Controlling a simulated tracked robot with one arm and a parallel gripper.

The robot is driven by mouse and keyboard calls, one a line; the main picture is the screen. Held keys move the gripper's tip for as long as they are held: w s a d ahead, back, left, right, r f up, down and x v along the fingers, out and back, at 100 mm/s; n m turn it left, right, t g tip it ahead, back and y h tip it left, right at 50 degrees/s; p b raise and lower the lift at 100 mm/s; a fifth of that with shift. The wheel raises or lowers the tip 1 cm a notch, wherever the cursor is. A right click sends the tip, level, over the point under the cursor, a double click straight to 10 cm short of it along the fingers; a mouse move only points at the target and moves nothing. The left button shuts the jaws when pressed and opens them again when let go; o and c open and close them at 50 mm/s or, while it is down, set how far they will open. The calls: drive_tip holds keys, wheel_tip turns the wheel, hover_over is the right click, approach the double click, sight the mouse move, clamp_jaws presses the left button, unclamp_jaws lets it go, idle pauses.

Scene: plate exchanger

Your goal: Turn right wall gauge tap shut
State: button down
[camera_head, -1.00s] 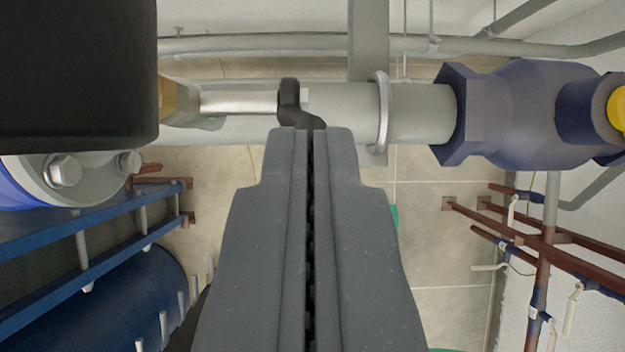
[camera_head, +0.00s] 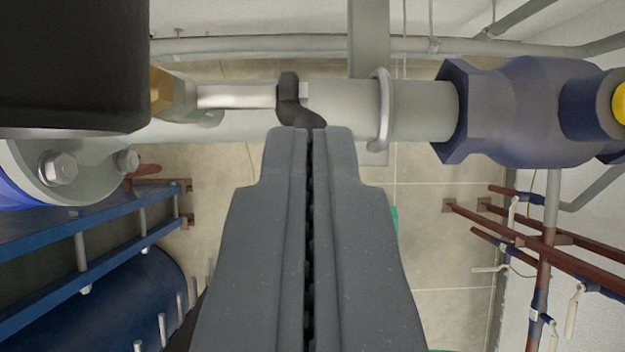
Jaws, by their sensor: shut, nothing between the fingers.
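A small black bent handle (camera_head: 290,103), which looks like the gauge tap's lever, sits at the right end of a silver stem (camera_head: 236,96) with a brass fitting (camera_head: 172,94) on its left. A large black body (camera_head: 72,65), apparently the gauge, fills the upper left corner. My gripper (camera_head: 311,131) is shut, pointing up the picture. Its tips are right at the lower end of the black handle and overlap it in view. I cannot tell whether they touch it. The tips hide part of the handle's lower end.
A grey horizontal pipe (camera_head: 425,111) runs behind the tap to a blue valve body (camera_head: 535,112) at right. A blue frame with a flange and bolts (camera_head: 58,168) is close at lower left. Brown pipes (camera_head: 545,245) are at right. Tiled floor shows below.

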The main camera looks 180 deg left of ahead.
drive_tip(key=shift+s+f+t+b, duration=0.2)
drive_tip(key=shift+t+b, duration=0.1)
drive_tip(key=shift+b, duration=0.35)
drive_tip(key=s+f+t+b, duration=0.4)
drive_tip(key=t+b, duration=0.4)
drive_tip(key=b, duration=1)
drive_tip(key=shift+f+b, duration=0.3)
drive_tip(key=shift+f, duration=0.2)
drive_tip(key=shift+s, duration=0.15)
drive_tip(key=shift+a+r+t, duration=0.1)
drive_tip(key=shift+r+t, duration=0.05)
drive_tip(key=shift+t, duration=0.15)
